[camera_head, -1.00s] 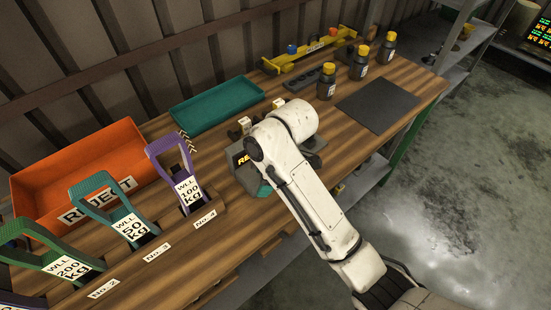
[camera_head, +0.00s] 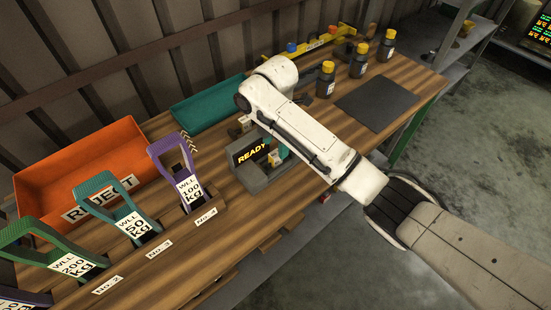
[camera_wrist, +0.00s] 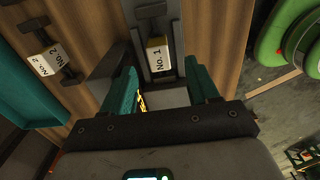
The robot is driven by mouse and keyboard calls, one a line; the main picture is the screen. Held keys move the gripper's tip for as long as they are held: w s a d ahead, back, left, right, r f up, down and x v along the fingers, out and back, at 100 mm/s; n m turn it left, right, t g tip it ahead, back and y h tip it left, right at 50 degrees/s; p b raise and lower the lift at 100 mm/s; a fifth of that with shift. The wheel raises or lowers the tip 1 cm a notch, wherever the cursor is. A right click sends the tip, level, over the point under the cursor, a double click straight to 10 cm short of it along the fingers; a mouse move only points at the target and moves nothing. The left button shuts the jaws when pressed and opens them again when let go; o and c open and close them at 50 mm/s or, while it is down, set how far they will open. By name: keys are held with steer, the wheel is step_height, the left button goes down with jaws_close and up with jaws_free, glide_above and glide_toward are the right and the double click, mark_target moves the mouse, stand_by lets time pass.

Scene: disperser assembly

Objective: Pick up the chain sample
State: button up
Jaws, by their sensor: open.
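A small sample with a pale, yellow-edged tag marked No. 1 (camera_wrist: 159,57) and dark ends sits in a grey fixture in the wrist view. Its tag also shows beside the READY display in the head view (camera_head: 274,158). My gripper (camera_wrist: 161,72) is open, its two teal fingers on either side of the No. 1 tag, with nothing visibly held. I cannot tell whether they touch it. A second sample, tagged No. 2 (camera_wrist: 45,62), lies on the wooden bench to the left in the wrist view. My arm partly hides the fixture area in the head view.
The READY display box (camera_head: 250,152) stands close to my gripper. A teal tray (camera_head: 205,104), an orange REJECT bin (camera_head: 75,165) and coloured weight handles (camera_head: 180,165) are to its left. Dark bottles (camera_head: 325,82) and a dark mat (camera_head: 378,105) are to the right.

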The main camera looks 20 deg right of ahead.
mark_target(275, 153)
steer(key=shift+w+f+p, duration=0.1)
steer(key=shift+f+p, duration=0.45)
steer(key=shift+f, duration=2.1)
jaws_close()
